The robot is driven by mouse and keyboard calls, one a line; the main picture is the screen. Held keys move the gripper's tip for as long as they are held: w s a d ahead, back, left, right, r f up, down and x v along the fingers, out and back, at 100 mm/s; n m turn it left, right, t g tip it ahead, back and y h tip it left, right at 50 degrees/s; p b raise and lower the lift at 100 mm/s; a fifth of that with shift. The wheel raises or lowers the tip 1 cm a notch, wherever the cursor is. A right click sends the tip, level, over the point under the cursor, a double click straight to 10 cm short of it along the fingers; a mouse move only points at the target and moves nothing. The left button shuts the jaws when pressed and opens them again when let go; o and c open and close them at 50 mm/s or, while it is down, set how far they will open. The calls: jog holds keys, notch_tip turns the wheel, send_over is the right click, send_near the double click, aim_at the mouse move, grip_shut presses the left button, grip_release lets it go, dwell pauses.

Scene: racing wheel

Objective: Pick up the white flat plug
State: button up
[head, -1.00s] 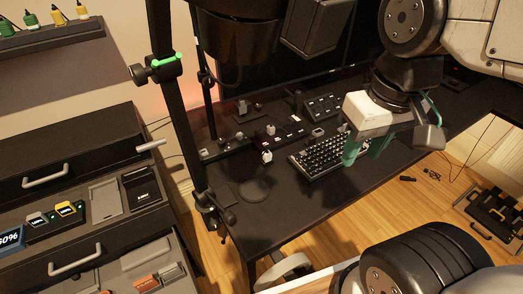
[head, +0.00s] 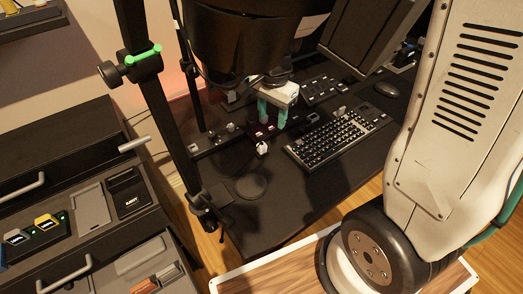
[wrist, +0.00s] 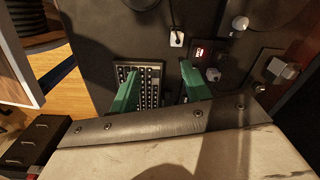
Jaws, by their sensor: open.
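A small white piece, which looks like the white flat plug (head: 262,148), sits on the black desk left of the keyboard. In the wrist view, a white plug (wrist: 176,39) with a dark cord shows beyond the fingertips, nearer the right finger. My gripper (head: 272,124) has two green fingers apart with nothing between them. It hangs over the desk, behind and slightly right of the plug in the head view. In the wrist view, my gripper (wrist: 158,70) has the keyboard showing below between its fingers.
The keyboard (head: 338,137) lies right of the plug, and a round dark pad (head: 251,186) lies in front. Button panels (head: 323,91) and small knobs stand behind. A black upright post (head: 165,110) stands at the left. A mouse (head: 387,90) lies at the right.

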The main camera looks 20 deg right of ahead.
aim_at(262, 144)
jog(key=w+f+m, duration=0.1)
jog(key=f, duration=0.1)
jog(key=w+f+m, duration=0.1)
jog(key=f, duration=0.2)
jog(key=w+f+m, duration=0.1)
jog(key=f, duration=0.1)
jog(key=shift+w+a+f, duration=0.1)
jog(key=shift+a+f, duration=0.1)
jog(key=shift+a, duration=0.2)
jog(key=f, duration=0.7)
jog(key=shift+w+a+f, duration=0.2)
jog(key=shift+w+f, duration=0.15)
jog(key=shift+f, duration=0.05)
jog(key=shift+c, duration=0.4)
grip_shut()
